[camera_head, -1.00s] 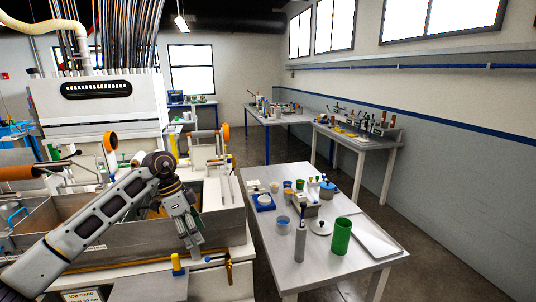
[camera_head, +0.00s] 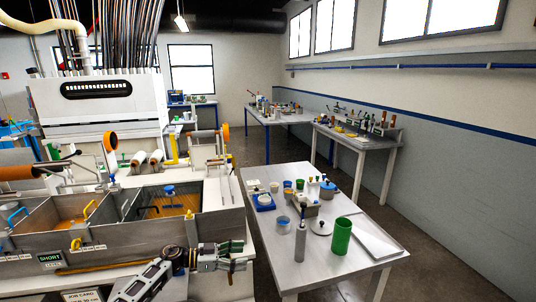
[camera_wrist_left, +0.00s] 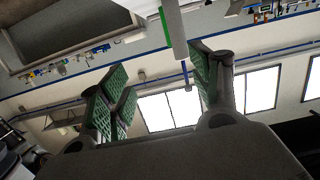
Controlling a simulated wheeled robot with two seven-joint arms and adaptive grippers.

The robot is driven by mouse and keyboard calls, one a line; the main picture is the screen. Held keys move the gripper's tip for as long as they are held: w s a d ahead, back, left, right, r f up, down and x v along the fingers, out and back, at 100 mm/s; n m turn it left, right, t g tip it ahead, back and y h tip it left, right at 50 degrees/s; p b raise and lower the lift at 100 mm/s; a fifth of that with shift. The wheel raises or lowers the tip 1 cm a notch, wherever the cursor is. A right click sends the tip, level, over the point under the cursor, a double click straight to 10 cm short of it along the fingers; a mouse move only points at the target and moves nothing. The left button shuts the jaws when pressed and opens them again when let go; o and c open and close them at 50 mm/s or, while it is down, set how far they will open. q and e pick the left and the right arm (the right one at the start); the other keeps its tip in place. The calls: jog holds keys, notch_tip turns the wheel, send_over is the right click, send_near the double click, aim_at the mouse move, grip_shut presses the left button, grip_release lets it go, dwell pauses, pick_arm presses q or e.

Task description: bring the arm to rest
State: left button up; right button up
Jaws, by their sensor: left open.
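My left gripper (camera_head: 243,257) is low in the head view, in front of the bath's near right corner and left of the white table (camera_head: 385,254). Its fingers point right and are apart, with nothing visible between them. In the left wrist view its green-padded fingers (camera_wrist_left: 165,95) are spread wide, and the room looks upside down. My left arm comes in from the bottom edge. My right gripper is in neither view.
The grey resin bath (camera_head: 130,238) has compartments with orange liquid. Floor shows beyond the table.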

pick_arm(q)
jog(key=s+a+f+n+t+y, duration=0.2)
jog(key=a+f+n+t+y, duration=0.15)
jog(key=f, duration=0.65)
jog(key=s+a+f+n+t+y, duration=0.2)
jog(key=a+f+n, duration=0.15)
jog(key=f, duration=0.65)
jog(key=s+a+f+n+t+y, duration=0.2)
jog(key=a+f+n+t+y, duration=0.15)
jog(key=f, duration=0.65)
jog(key=s+a+f+n+g+y, duration=0.1)
jog(key=s+a+f+g+y, duration=0.15)
jog(key=s+f, duration=0.6)
jog(key=s+a+f+n+g+y, duration=0.1)
jog(key=s+a+f+y, duration=0.15)
jog(key=s+f, duration=0.65)
jog(key=s+f+g, duration=0.2)
jog(key=s+f, duration=0.2)
jog(key=s, duration=0.8)
jog(key=s+f+g+y, duration=0.1)
jog(key=s+f+g, duration=0.2)
jog(key=s, duration=0.9)
jog(key=s+f+g, duration=0.3)
jog(key=s+f, duration=0.4)
jog(key=s, duration=0.5)
jog(key=shift+s+a+y, duration=0.15)
jog(key=shift+a+y, duration=0.15)
jog(key=shift+y, duration=0.1)
jog(key=shift+s+g, duration=0.1)
jog(key=shift+g, duration=0.15)
